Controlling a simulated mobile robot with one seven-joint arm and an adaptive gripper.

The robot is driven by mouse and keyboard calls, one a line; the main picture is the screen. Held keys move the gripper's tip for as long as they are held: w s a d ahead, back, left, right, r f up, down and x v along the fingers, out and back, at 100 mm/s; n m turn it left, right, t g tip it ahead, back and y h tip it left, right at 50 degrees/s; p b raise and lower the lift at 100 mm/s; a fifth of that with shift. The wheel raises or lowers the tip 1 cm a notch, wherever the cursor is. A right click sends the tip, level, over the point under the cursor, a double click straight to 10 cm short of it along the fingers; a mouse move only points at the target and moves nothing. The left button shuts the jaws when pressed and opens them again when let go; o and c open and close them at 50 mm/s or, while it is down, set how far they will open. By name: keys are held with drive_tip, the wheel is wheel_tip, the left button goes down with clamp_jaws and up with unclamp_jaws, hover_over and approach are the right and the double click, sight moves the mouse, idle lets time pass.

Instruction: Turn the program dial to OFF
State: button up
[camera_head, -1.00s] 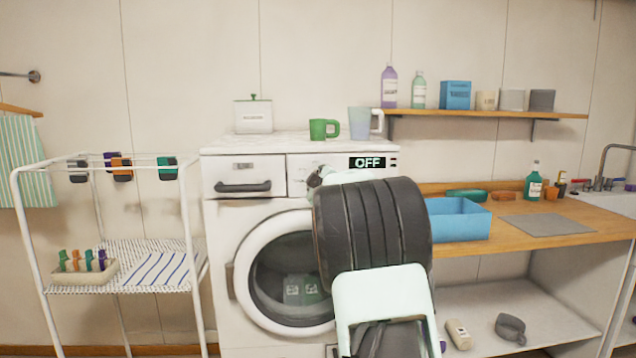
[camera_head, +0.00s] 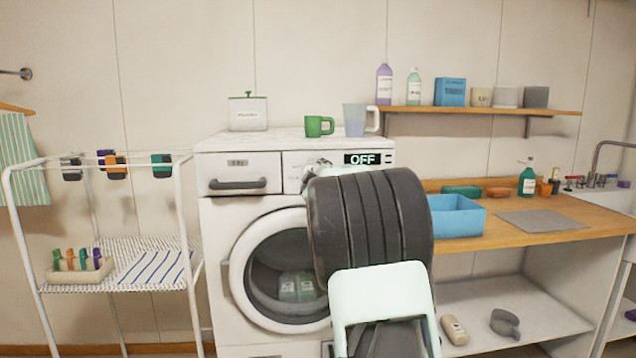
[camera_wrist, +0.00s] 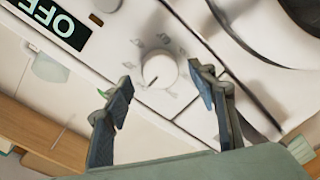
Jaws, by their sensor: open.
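The program dial (camera_wrist: 160,70) is a round white knob with a dark pointer line, on the white front panel of the washing machine (camera_head: 225,215). Small printed marks surround it in the wrist view. The display (camera_head: 369,158) reads OFF; it also shows in the wrist view (camera_wrist: 54,22). My gripper (camera_wrist: 163,105) is open and empty, with one dark finger on each side below the dial in the wrist view. The fingers appear apart from the dial. In the head view my arm hides the dial, and only a bit of my gripper (camera_head: 318,172) shows by the panel.
A green mug (camera_head: 319,126), a pale pitcher (camera_head: 355,119) and a white box (camera_head: 248,114) stand on the machine. A drying rack (camera_head: 184,220) is at the left. A wooden counter (camera_head: 540,235) with a blue bin (camera_head: 455,217) is at the right.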

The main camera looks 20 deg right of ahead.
drive_tip(key=v, duration=1)
drive_tip(key=shift+s, duration=0.4)
drive_tip(key=shift+a+r, duration=0.1)
drive_tip(key=shift+a, duration=0.1)
